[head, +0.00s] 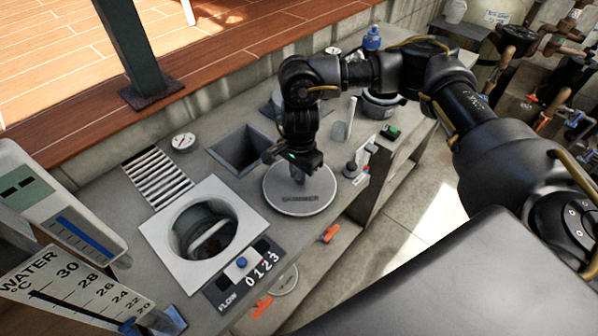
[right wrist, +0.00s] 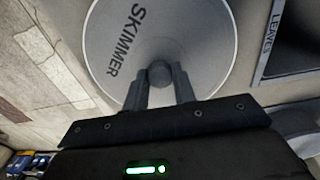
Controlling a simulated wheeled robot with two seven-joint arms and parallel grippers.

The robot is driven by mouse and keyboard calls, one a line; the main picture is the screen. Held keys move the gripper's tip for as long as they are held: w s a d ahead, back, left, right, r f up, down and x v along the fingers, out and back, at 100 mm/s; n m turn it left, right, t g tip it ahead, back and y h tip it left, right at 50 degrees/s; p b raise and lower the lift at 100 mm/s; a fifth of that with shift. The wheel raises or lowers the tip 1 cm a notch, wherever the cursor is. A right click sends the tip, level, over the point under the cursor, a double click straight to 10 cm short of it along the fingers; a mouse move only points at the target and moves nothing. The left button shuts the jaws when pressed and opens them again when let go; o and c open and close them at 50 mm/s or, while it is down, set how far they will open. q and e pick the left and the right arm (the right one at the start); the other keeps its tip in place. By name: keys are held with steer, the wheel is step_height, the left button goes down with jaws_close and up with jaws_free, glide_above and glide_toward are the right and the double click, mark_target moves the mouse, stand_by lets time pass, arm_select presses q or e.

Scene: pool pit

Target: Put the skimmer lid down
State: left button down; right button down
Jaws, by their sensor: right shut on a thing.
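The skimmer lid (head: 300,202) is a round grey disc with a raised rim and the word SKIMMER on it. It is at the counter's front edge in the head view, right of the open skimmer well (head: 207,230). My right gripper (head: 298,176) is above the lid, shut on its centre knob. In the right wrist view the knob (right wrist: 159,73) sits between the two fingertips (right wrist: 159,80), and the lid (right wrist: 190,30) fills the upper middle. I cannot tell whether the lid touches the counter. My left gripper is not in view.
A square LEAVES opening (head: 243,150) lies behind the lid, beside a slatted grate (head: 157,178). A FLOW dial panel (head: 243,270) is in front of the well. Small bottles and a green-topped item (head: 390,132) stand to the right. A thermometer board (head: 75,290) is at lower left.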

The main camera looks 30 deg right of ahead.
mark_target(299, 176)
steer(key=shift+a+f, duration=0.1)
steer(key=c, duration=1.6)
jaws_free()
steer(key=shift+f, duration=0.1)
steer(key=o, duration=0.5)
steer(key=shift+c, duration=0.2)
steer(key=shift+r, duration=0.55)
step_height(299, 176, up, 11)
steer(key=b, duration=0.2)
steer(key=shift+r, duration=0.2)
